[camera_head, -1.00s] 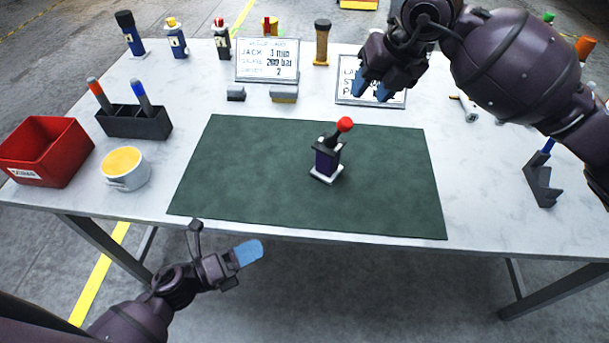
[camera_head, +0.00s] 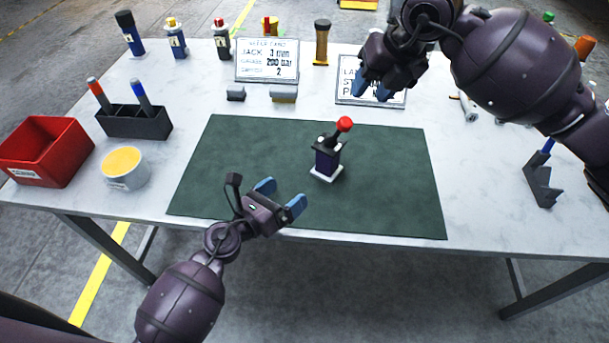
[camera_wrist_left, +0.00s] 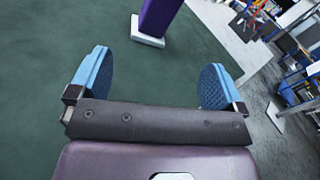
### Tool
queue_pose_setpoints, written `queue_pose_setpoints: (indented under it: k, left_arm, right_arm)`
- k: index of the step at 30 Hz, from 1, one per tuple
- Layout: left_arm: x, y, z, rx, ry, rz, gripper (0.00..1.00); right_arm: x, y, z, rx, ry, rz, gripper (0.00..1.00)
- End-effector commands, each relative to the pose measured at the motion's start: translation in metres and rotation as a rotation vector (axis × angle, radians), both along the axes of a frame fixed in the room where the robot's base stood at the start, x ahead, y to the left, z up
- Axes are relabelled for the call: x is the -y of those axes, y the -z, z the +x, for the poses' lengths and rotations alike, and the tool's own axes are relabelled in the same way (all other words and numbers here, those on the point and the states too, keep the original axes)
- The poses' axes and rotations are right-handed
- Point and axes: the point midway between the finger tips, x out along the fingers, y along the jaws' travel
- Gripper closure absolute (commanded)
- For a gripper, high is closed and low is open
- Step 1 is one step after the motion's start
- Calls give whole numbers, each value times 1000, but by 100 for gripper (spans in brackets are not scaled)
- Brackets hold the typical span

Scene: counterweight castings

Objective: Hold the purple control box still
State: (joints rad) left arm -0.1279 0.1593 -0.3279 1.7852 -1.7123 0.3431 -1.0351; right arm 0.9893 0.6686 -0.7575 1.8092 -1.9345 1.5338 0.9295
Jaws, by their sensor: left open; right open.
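The purple control box (camera_head: 327,160) stands upright on a white base on the green mat (camera_head: 240,150). It has a black lever with a red knob (camera_head: 345,123) on top. In the left wrist view its lower part (camera_wrist_left: 158,17) shows beyond the fingers; its top is cut off. My left gripper (camera_head: 281,197) is open and empty, at the front edge of the mat, left of and nearer than the box. Its blue fingertips (camera_wrist_left: 155,80) are apart with nothing between them. My right gripper (camera_head: 371,90) is open above the back of the table, in front of a white sign, apart from the box.
A red bin (camera_head: 45,150), a cup with yellow contents (camera_head: 124,169) and a dark pen holder (camera_head: 135,122) stand at the left. Several bottles and a sign (camera_head: 267,60) line the back. A dark bracket (camera_head: 541,185) lies at the right. The mat around the box is clear.

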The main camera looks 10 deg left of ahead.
Motion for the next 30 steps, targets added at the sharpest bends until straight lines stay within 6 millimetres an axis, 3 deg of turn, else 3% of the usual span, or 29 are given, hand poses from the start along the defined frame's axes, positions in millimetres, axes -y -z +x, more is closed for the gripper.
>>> queue_pose_setpoints:
  k: [7,19,30]
  left_arm:
    - [33,-16,27,139,-103,149,4]
    - [51,-24,48,199,-144,216,4]
    - [77,-25,97,198,-142,217,4]
  right_arm:
    - [0,0,0,0,0,0,57]
    - [0,0,0,0,0,0,57]
    - [0,0,0,0,0,0,57]
